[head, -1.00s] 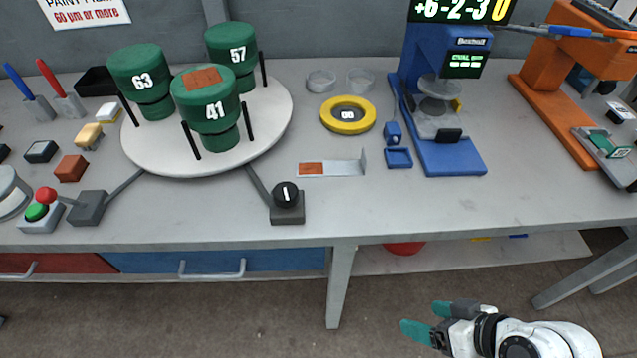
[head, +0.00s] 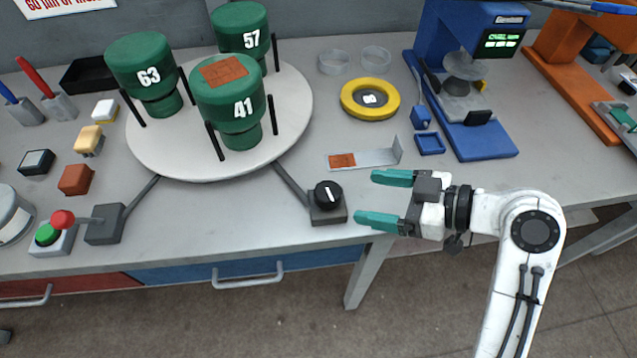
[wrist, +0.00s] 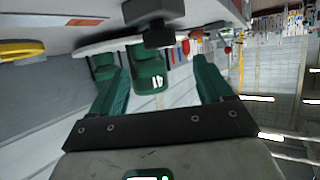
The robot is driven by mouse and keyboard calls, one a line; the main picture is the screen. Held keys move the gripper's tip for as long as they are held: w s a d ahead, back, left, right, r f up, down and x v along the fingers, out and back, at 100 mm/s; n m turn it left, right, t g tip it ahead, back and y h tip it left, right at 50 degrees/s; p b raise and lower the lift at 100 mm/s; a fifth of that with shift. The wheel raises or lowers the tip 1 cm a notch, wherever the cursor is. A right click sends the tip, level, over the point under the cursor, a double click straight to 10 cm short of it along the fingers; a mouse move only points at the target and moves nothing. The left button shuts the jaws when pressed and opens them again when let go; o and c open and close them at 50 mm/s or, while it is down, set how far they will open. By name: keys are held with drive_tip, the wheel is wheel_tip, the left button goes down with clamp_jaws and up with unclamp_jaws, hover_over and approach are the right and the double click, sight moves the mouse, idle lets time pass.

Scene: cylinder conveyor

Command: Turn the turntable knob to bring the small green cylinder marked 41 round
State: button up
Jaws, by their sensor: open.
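The black turntable knob (head: 328,194) with a white pointer line sits on a dark grey base at the front of the bench. A linkage bar joins it to the round white turntable (head: 170,170). The green cylinder marked 41 (head: 232,115) stands at the turntable's front right, with a brown patch on top. Cylinders 63 (head: 146,80) and 57 (head: 240,28) stand behind it. My gripper (head: 376,199) is open and empty, just right of the knob, fingers pointing left. In the wrist view the knob (wrist: 152,10) shows ahead, beyond the two fingers (wrist: 160,84).
A metal strip (head: 370,158) lies behind my gripper, with a yellow ring (head: 369,99) farther back. The blue device (head: 465,130) stands to the right. Bare bench lies left of the knob.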

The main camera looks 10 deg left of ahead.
sight(332, 193)
drive_tip(key=x, duration=1)
drive_tip(key=shift+p, duration=0.35)
drive_tip(key=shift+c, duration=0.2)
drive_tip(key=shift+s, duration=0.1)
drive_tip(key=c, duration=0.9)
